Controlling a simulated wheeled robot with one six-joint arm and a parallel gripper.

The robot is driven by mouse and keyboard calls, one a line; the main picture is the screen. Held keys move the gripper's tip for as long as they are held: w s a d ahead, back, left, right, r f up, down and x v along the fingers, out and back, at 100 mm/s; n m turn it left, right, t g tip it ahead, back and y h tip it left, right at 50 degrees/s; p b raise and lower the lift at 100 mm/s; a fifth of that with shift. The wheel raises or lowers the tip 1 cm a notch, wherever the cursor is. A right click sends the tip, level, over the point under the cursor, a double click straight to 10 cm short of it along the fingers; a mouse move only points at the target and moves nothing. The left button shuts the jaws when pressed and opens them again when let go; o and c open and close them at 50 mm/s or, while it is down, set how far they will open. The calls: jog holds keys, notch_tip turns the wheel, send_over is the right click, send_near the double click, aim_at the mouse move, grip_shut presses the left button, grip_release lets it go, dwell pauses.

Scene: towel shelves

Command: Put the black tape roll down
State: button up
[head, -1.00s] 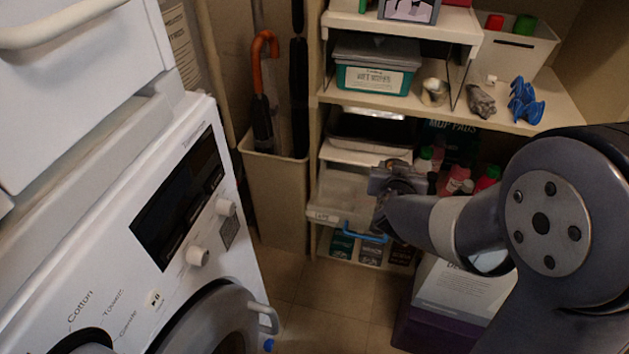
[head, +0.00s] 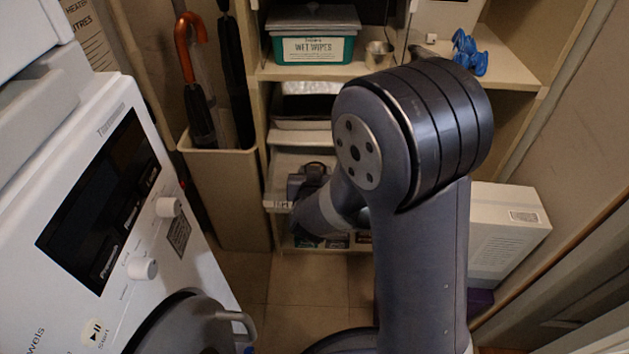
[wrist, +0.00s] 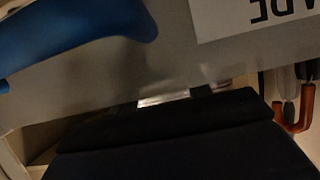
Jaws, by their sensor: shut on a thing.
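My gripper (head: 306,186) is at the front of the middle shelf unit, partly hidden behind my own arm in the head view. It is shut on a dark thing, which I take to be the black tape roll; its outline blends with the dark gripper. In the wrist view a broad black surface (wrist: 180,145) fills the bottom, and I cannot tell whether it is the roll or part of my gripper. A pale bin (head: 283,165) stands on the shelf right by my gripper. In the wrist view a grey front with a label (wrist: 262,18) and a blue handle (wrist: 80,30) are close.
A teal wet wipes box (head: 312,38), a metal cup (head: 378,55) and a blue object (head: 468,52) are on the upper shelf (head: 420,70). An umbrella bin (head: 228,190) and washing machine (head: 110,210) stand left. A white box (head: 505,235) stands right. Floor (head: 290,290) is clear between.

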jog(key=shift+f, duration=0.65)
jog(key=shift+f+b, duration=0.45)
jog(key=shift+f, duration=0.1)
jog(key=o, duration=0.9)
jog(key=shift+s+f, duration=0.1)
jog(key=shift+f, duration=0.1)
jog(key=shift+o, duration=0.2)
